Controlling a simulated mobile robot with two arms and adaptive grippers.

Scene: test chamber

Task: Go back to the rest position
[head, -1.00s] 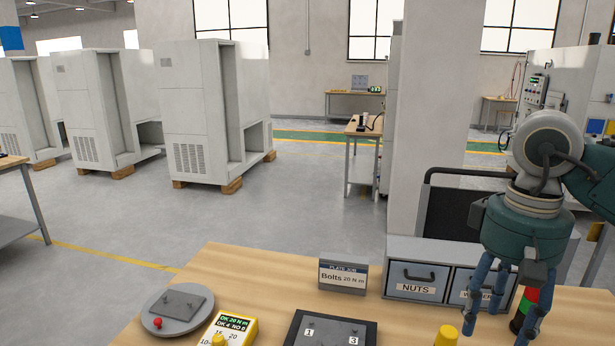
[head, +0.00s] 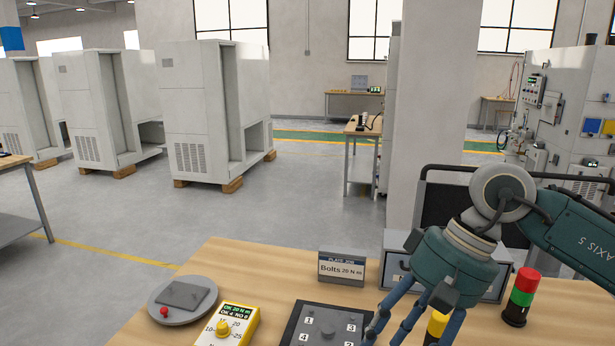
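My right gripper (head: 412,328) comes in from the right over the front of the table. Its blue fingers are spread apart, with some tips at or beyond the bottom edge of the head view. I see nothing held between them. A yellow object (head: 437,324) on the table shows behind the fingers. My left gripper is not in view.
The wooden table (head: 235,265) bears a round grey plate (head: 190,312), a yellow torque device (head: 240,318), a numbered dark plate (head: 345,318), a "Bolts 20 N m" sign (head: 341,268), a drawer box (head: 395,245) partly hidden by my gripper, and a red-green signal light (head: 522,290).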

